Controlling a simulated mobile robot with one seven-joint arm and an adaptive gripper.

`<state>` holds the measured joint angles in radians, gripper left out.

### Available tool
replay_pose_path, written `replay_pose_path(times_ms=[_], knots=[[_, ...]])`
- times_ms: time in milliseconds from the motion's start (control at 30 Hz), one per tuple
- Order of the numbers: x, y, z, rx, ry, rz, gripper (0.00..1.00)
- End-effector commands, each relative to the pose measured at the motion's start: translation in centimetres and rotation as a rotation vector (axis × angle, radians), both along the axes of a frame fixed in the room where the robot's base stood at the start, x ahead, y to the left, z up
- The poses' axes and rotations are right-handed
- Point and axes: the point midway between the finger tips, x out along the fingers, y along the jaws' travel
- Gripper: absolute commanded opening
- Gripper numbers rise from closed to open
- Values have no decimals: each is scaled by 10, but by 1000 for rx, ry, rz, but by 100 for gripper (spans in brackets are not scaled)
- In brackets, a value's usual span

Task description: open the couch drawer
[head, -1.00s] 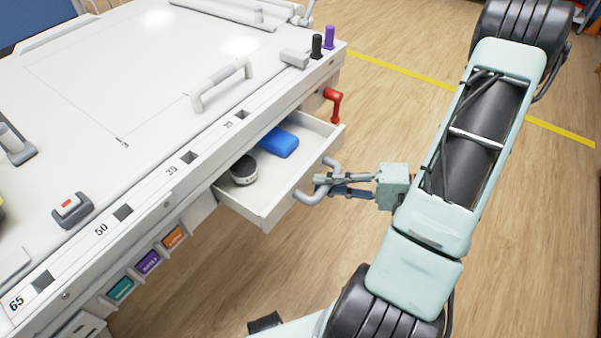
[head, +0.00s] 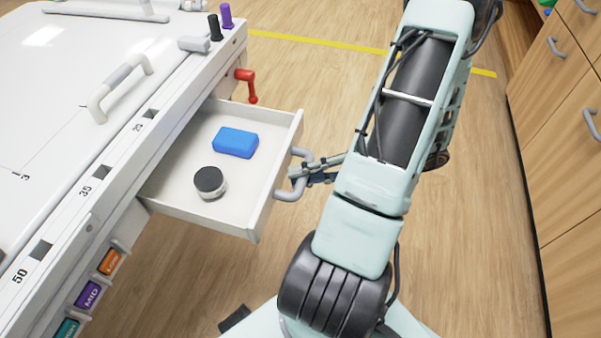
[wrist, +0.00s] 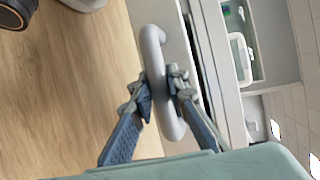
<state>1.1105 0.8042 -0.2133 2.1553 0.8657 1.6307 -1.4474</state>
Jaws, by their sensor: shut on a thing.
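The couch drawer (head: 160,192) is a white, open-topped tray pulled well out of the side of the white couch (head: 60,130). A grey curved handle (head: 287,194) stands on its front; the handle also shows in the wrist view (wrist: 152,45). My gripper (head: 298,172) is shut on this handle. In the wrist view my gripper (wrist: 160,92) has one finger on each side of the handle bar. Inside the drawer lie a blue block (head: 235,142) and a round black-topped tin (head: 209,181).
A red crank lever (head: 247,80) sticks out of the couch side beyond the drawer. Wooden cabinets (head: 560,150) with grey handles stand at the right.

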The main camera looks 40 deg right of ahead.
Motion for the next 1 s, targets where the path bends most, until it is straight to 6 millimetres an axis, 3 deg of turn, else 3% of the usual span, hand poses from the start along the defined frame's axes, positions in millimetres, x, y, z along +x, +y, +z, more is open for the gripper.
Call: replay_pose_path(times_ms=[67,100,233,633,1000], knots=[[1,0,0,0,-1,-1,0],[1,0,0,0,-1,-1,18],[1,0,0,0,-1,-1,32],[-3,-7,1,-1,-2,-2,33],[-41,-69,14,-3,-1,-3,33]])
